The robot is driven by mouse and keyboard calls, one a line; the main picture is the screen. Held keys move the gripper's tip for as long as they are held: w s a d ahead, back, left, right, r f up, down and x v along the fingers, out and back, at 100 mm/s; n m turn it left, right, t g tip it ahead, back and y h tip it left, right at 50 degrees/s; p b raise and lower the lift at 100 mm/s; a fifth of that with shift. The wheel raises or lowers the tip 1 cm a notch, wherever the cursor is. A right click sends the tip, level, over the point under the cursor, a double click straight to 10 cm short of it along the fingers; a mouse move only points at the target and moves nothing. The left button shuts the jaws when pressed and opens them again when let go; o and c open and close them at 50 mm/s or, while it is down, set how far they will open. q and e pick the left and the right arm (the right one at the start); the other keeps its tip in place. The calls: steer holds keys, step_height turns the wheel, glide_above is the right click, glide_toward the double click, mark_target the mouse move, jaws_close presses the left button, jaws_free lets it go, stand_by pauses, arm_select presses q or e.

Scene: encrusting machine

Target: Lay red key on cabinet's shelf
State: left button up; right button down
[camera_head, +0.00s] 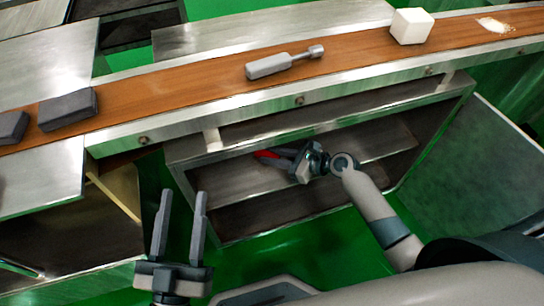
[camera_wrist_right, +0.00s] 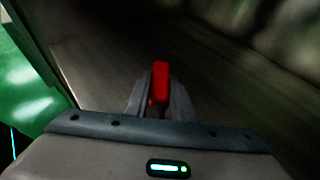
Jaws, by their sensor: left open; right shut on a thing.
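The red key (camera_head: 266,154) is held in my right gripper (camera_head: 275,153), which reaches into the open cabinet (camera_head: 190,150) under the conveyor. In the right wrist view the red key (camera_wrist_right: 161,80) sticks out between the shut fingertips (camera_wrist_right: 160,98). The key is over the cabinet's metal shelf (camera_head: 235,178); I cannot tell whether it touches the shelf. My left gripper (camera_head: 180,228) is open and empty, in front of the cabinet at its lower left.
A wooden-topped conveyor (camera_head: 190,95) runs above the cabinet. On it are dark blocks (camera_head: 68,108), a grey tool (camera_head: 285,62), a white cube (camera_head: 411,26) and pale powder (camera_head: 494,24). The cabinet's door (camera_head: 480,165) stands open at the right. Green floor lies in front.

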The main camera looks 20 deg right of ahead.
steer(key=shift+f, duration=0.1)
stand_by(0.3)
steer(key=c, duration=1.5)
jaws_free()
arm_select(q)
steer(key=shift+r, duration=0.1)
arm_select(e)
steer(key=shift+r, duration=0.2)
steer(key=shift+s+d+r, duration=0.15)
steer(key=shift+s+d, duration=0.2)
steer(key=shift+d, duration=0.1)
arm_select(q)
step_height(320, 180, down, 9)
steer(key=w+a+g+y+p, duration=0.1)
steer(key=g+y+p, duration=0.1)
steer(key=g, duration=0.3)
steer(key=shift+w+r, duration=0.2)
steer(key=shift+w, duration=0.15)
arm_select(e)
steer(key=v, duration=1)
steer(key=shift+s+d+r, duration=0.15)
steer(key=shift+s+d, duration=0.1)
steer(key=shift+s, duration=0.05)
